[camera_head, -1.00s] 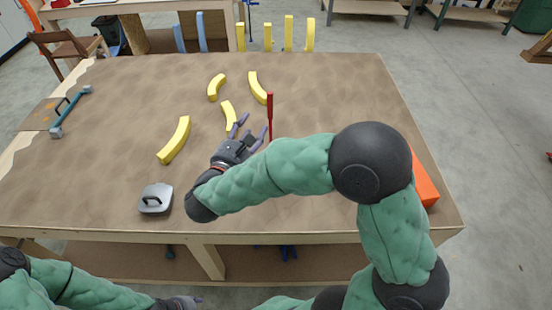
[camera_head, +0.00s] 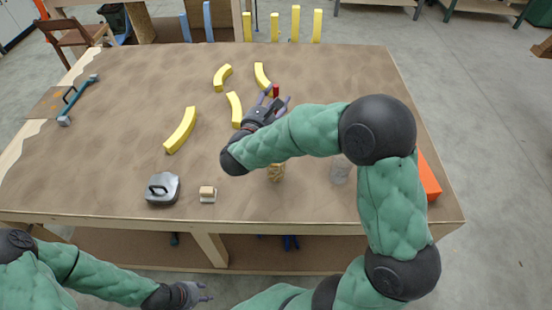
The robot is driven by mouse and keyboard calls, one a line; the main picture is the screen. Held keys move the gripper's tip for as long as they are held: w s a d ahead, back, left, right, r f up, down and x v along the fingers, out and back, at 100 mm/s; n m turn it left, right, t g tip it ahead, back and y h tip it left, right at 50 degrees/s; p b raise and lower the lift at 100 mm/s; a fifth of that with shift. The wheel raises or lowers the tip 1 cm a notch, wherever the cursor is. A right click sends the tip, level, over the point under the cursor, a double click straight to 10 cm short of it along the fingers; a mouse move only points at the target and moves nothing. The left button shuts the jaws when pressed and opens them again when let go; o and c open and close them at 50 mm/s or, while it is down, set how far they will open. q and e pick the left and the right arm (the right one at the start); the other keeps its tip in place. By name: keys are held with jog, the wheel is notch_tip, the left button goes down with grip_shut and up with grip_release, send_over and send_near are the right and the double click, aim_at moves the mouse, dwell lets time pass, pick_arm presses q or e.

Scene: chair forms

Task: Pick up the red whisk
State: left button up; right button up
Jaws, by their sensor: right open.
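The red whisk's handle (camera_head: 276,90) shows as a short red piece at the fingers of my right gripper (camera_head: 274,101). That gripper is open, its fingers on either side of the handle; contact cannot be told.
The brown tabletop (camera_head: 130,120) holds several yellow curved pieces (camera_head: 181,130), a grey handled object (camera_head: 162,188), a small cream-and-brown block (camera_head: 208,194), a clear object (camera_head: 340,172), an orange box (camera_head: 429,177) and a teal bar (camera_head: 78,100).

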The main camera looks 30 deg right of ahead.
grip_shut()
jog(key=shift+r, duration=0.1)
notch_tip(320, 180, up, 18)
jog(key=p, duration=1.4)
jog(key=shift+r+p, duration=0.25)
jog(key=shift+p, duration=0.15)
